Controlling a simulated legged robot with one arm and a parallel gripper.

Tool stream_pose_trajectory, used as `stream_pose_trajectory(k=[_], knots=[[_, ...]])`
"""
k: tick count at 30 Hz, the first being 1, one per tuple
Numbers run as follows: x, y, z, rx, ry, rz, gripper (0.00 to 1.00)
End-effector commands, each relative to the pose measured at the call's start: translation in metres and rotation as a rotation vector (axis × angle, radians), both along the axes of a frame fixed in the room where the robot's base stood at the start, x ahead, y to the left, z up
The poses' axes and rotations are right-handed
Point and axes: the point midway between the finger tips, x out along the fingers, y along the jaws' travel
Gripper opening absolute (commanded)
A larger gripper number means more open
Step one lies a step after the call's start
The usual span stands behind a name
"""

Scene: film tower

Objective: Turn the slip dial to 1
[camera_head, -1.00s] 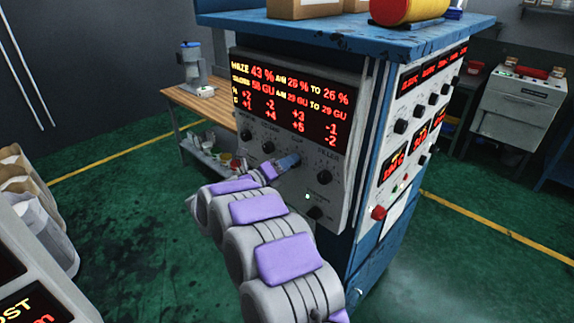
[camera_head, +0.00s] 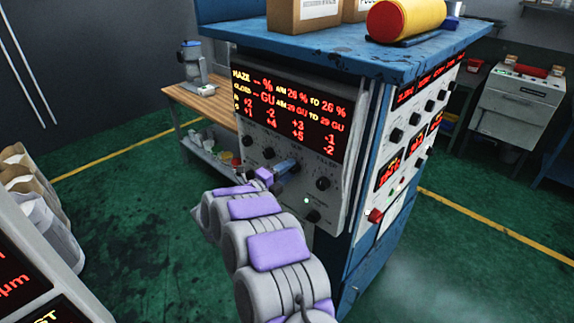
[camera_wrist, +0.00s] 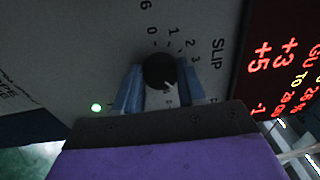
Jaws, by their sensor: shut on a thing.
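The slip dial (camera_wrist: 159,71) is a small black round knob on a grey panel, beside the printed word SLIP in the wrist view. Small numerals, 0 to 3 among them, curve around its upper right side. A pale mark shows at the knob's lower right; I cannot tell which numeral it indicates. My gripper (camera_wrist: 160,85) has its two blue fingers closed on opposite sides of the knob. In the head view my gripper (camera_head: 286,166) reaches the panel's knob row and hides the dial.
The lit display (camera_head: 290,112) sits above the knobs and shows dashes for haze and gloss. Other black knobs (camera_head: 323,183) lie close by. A wooden bench (camera_head: 205,104) stands behind left. Boxes and a yellow-red roll (camera_head: 405,18) rest on the blue cabinet top.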

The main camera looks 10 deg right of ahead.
Motion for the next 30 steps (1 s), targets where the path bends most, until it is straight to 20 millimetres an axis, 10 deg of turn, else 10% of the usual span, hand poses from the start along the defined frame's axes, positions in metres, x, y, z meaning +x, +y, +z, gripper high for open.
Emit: stream_pose_trajectory(k=[30], knots=[[-0.0030,-0.0013,-0.0051,-0.565,0.791,0.004,0.10]])
